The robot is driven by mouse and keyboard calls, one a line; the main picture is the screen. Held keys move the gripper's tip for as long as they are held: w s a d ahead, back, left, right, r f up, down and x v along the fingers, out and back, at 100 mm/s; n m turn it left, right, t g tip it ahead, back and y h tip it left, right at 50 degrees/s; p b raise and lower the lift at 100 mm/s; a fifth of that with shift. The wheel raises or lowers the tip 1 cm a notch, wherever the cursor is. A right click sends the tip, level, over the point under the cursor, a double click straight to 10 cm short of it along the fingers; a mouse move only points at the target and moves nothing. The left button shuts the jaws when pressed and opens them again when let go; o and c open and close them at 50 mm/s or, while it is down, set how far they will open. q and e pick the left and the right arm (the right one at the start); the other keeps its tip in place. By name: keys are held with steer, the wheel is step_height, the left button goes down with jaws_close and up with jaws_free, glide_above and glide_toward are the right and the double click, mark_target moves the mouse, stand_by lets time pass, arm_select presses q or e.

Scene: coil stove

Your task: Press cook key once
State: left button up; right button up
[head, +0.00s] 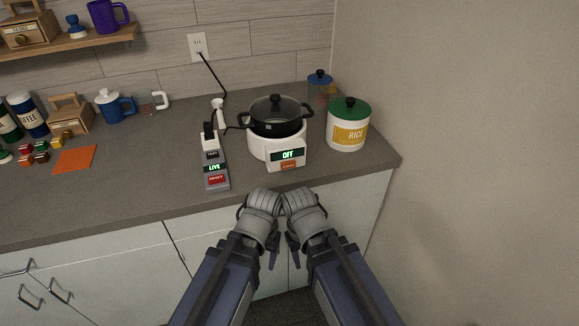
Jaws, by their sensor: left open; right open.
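The white coil stove (263,147) stands on the counter near the right wall. Its front panel has a dark display reading OFF (288,155) in green. Below the display is an orange key (288,165), its label too small to read. A black lidded pot (276,116) sits on top of the stove. My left gripper (272,262) and my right gripper (291,262) are side by side below the counter's front edge, apart from the stove. Both are open, and I see nothing held in them.
A power strip (215,180) with a LIVE display and a red reset key lies left of the stove. A rice canister (348,125) stands to the right. A black cord runs to the wall outlet (198,45).

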jaws_close()
stand_by(1.5)
